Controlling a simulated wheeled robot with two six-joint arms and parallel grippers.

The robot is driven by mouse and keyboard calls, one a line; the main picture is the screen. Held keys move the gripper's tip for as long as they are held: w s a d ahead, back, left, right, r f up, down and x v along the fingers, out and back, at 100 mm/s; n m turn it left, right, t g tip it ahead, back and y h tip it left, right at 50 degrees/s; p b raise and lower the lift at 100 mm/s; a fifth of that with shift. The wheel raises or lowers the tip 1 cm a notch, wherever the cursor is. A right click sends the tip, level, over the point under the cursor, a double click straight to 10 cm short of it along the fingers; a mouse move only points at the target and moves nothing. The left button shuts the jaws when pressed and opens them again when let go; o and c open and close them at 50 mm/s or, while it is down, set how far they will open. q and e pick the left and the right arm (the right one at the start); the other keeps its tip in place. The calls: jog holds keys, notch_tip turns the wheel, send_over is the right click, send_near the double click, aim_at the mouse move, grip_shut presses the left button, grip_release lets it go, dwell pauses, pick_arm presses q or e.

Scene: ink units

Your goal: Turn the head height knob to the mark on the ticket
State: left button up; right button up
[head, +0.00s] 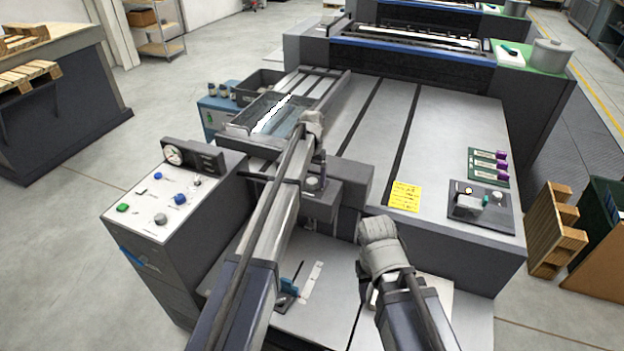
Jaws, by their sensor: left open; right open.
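The yellow ticket (405,196) lies on the grey machine top right of centre; its writing and mark are too small to read. A small round knob (313,183) stands on a dark block beside my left arm. I cannot tell whether it is the head height knob, because other knobs show too. My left gripper (312,122) is open, beyond that knob, near the right end of the dark ink tray (238,133). My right gripper (378,230) is open and empty, below and left of the ticket. Its fingers are hard to make out.
A control box (122,192) with several coloured buttons and a gauge stands left. A dark panel (470,221) with small knobs sits right of the ticket, below several purple-ended cartridges (488,166). A white scale (312,286) lies low in front. The machine top's middle is clear.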

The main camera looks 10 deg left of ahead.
aim_at(312, 180)
pick_arm(q)
jog(key=shift+r, duration=0.15)
notch_tip(312, 180, up, 8)
jog(key=p, duration=0.7)
jog(key=shift+f+p, duration=0.2)
jog(key=shift+p, duration=0.2)
jog(key=s+d+f+b, duration=0.1)
jog(key=s+d, duration=0.2)
jog(key=s, duration=0.9)
jog(key=s+d+f+m+b, duration=0.1)
jog(key=s+d, duration=0.3)
jog(key=s, duration=0.9)
jog(key=s+d+f+y+b, duration=0.1)
jog(key=s+d+f+b, duration=0.1)
jog(key=s, duration=1.1)
jog(key=shift+s+d+m, duration=0.15)
jog(key=shift+d+m, duration=0.15)
jog(key=shift+d, duration=0.45)
jog(key=shift+c, duration=0.4)
